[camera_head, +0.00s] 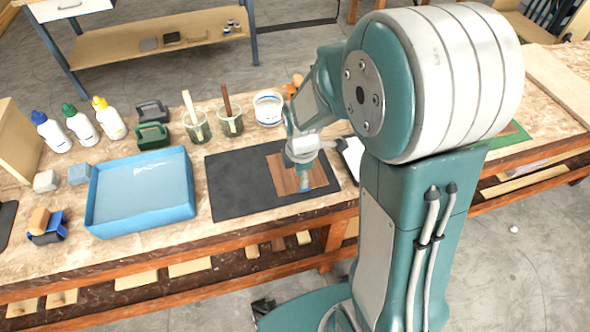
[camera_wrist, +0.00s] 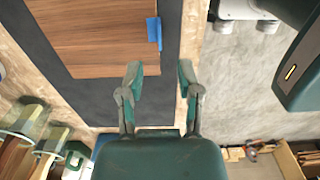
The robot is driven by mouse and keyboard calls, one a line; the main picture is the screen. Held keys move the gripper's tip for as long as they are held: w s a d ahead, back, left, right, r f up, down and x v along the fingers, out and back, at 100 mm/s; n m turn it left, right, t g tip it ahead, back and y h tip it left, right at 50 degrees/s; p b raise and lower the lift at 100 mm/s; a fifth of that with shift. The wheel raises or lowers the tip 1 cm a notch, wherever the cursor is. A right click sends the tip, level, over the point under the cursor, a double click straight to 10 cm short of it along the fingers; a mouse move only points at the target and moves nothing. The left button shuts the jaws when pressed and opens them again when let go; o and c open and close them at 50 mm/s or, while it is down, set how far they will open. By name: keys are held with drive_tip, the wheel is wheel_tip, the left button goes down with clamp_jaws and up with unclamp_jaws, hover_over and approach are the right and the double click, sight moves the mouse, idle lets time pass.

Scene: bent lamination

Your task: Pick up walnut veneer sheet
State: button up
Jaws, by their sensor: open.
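The walnut veneer sheet (camera_head: 296,174) is a brown wood-grained square lying flat on the dark mat (camera_head: 234,190) on the workbench. In the wrist view the sheet (camera_wrist: 88,38) fills the upper left, with a blue piece (camera_wrist: 154,33) at its right edge. My gripper (camera_head: 304,184) is over the front part of the sheet in the head view. In the wrist view my gripper (camera_wrist: 158,72) is open and empty, its fingers near the sheet's lower right corner and the mat's border. Its height above the sheet is hard to tell. My arm hides part of the mat's right side.
A blue tray (camera_head: 142,228) of pale blue liquid stands left of the mat. Two jars with brushes (camera_head: 230,122), a white tub (camera_head: 268,108) and several bottles (camera_head: 80,126) stand behind. The bench's front edge (camera_head: 200,244) is close to the sheet.

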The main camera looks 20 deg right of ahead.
drive_tip(key=f, duration=0.2)
drive_tip(key=d+f, duration=0.1)
drive_tip(key=f, duration=0.1)
drive_tip(key=shift+d+f, duration=0.15)
drive_tip(key=shift+f, duration=0.55)
clamp_jaws()
